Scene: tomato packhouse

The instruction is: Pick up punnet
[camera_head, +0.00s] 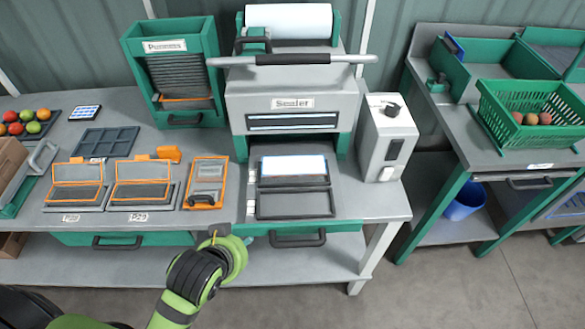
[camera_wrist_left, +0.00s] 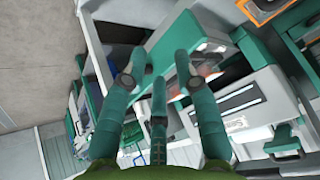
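A green dispenser (camera_head: 212,48) with a label that seems to read "Punnets" stands at the back of the bench, left of the sealer. A stack of dark grey punnets (camera_head: 180,76) shows in its open front. My left arm comes in from below, and its wrist (camera_head: 232,258) is in front of the bench edge, well short of the dispenser. In the left wrist view my left gripper (camera_wrist_left: 160,70) has its green fingers spread, with nothing held between them. It points towards the sealer (camera_wrist_left: 245,110). The dispenser's punnets cannot be made out there. My right gripper is not in view.
The sealer (camera_head: 292,100) with its long handle fills the bench middle; a tray frame (camera_head: 294,204) lies before it. Orange-framed scales (camera_head: 140,194) and a dark divided tray (camera_head: 105,142) are at left. A green crate (camera_head: 530,118) with tomatoes stands on the right table.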

